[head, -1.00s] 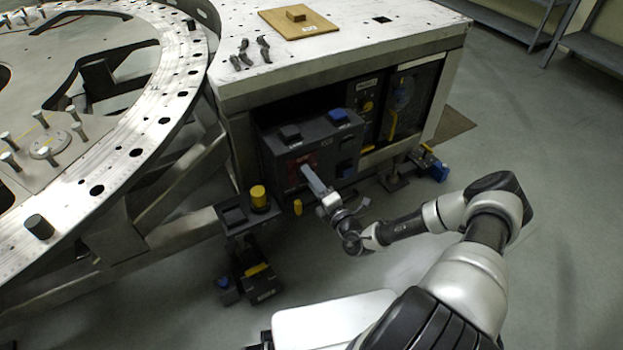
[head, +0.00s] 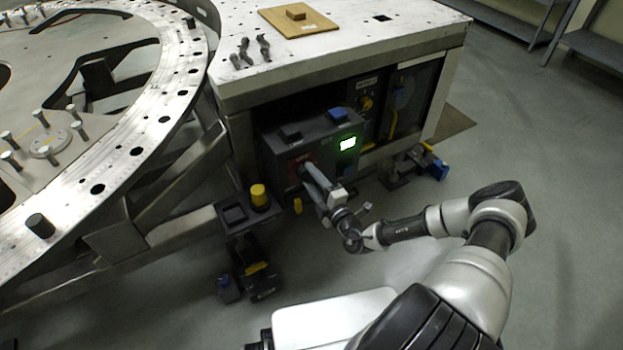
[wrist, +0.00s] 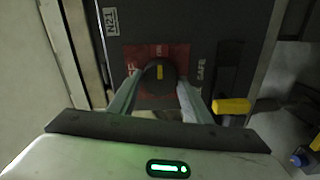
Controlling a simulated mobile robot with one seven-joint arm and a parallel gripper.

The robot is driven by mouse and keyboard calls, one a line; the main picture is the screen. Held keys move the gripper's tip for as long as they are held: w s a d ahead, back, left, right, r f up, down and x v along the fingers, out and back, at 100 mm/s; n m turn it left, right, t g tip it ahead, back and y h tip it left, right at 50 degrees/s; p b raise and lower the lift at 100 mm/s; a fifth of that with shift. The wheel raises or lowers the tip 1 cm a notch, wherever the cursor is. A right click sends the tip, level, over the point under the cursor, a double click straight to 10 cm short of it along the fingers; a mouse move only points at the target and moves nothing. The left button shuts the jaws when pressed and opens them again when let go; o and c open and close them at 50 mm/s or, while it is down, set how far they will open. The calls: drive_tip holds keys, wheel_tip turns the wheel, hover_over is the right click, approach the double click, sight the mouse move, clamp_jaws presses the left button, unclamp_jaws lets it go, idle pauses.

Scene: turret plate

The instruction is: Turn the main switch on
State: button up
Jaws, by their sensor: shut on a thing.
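The main switch is a round black knob (wrist: 158,74) with a yellow mark, on a red plate (wrist: 141,56) on the front of a dark grey box (head: 327,150). In the wrist view the yellow mark points straight up and down in the picture. My gripper (wrist: 157,88) is shut on the knob, one finger on each side. In the head view my gripper (head: 308,172) reaches the left part of the box's front and hides the knob.
A yellow handle (wrist: 231,106) sticks out right of my gripper in the wrist view. A pedestal with a yellow button (head: 259,196) stands left of the box. The workbench (head: 345,50) overhangs the box. The floor at right is clear.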

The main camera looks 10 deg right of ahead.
drive_tip(key=shift+a, duration=0.1)
drive_tip(key=o, duration=1.1)
drive_tip(key=shift+c, duration=0.2)
drive_tip(key=shift+s, duration=0.1)
drive_tip(key=p+v, duration=0.2)
drive_tip(key=v, duration=1.5)
drive_tip(key=shift+s, duration=0.2)
drive_tip(key=shift+r, duration=0.1)
